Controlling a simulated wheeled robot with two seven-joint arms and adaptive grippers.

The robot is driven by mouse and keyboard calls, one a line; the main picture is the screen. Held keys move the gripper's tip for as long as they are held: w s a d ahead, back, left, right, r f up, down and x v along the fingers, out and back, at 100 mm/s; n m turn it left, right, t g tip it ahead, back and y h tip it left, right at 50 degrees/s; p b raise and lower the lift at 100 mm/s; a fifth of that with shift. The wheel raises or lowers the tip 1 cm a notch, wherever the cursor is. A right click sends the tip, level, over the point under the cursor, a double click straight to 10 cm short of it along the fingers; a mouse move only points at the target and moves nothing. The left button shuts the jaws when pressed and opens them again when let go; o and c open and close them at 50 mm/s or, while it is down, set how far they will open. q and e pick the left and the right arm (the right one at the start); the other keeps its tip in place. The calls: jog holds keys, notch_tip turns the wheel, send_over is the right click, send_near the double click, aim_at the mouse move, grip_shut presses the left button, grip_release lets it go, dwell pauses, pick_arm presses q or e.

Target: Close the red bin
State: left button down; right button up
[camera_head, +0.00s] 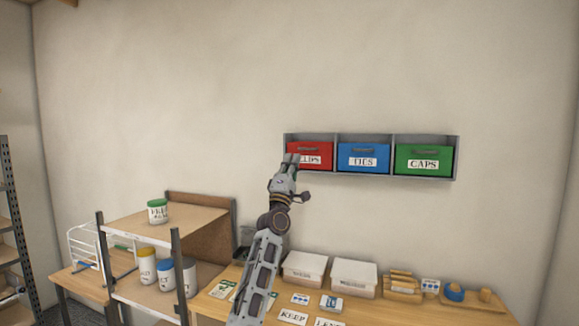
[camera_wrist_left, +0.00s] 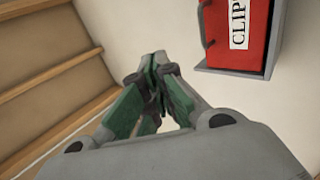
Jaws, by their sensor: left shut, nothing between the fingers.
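The red bin (camera_head: 317,150) sits in the left compartment of a grey wall rack (camera_head: 391,138). It has a dark handle and a white label, partly covered by my gripper in the head view. My left gripper (camera_head: 290,160) is shut and empty, in front of the bin's lower left part in that view. In the left wrist view the red bin (camera_wrist_left: 236,14) is at the top right, and the shut fingertips (camera_wrist_left: 152,62) are to its left, with pale wall behind them. I cannot tell whether they touch anything. My right gripper is not in view.
A blue bin (camera_head: 363,154) and a green bin (camera_head: 424,158) fill the other compartments. Below, a wooden bench (camera_head: 400,310) holds white boxes (camera_head: 353,276), cards and wooden pieces. A shelf unit (camera_head: 190,224) with several jars stands at the left. The wall above is clear.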

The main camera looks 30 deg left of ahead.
pick_arm(q)
jog(key=shift+s+d+f, duration=0.15)
jog(key=shift+s, duration=0.4)
jog(key=shift+s+d+f, duration=0.1)
jog(key=shift+s, duration=0.4)
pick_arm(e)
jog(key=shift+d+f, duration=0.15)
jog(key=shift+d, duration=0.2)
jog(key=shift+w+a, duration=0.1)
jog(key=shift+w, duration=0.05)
pick_arm(q)
jog(key=shift+f, duration=0.1)
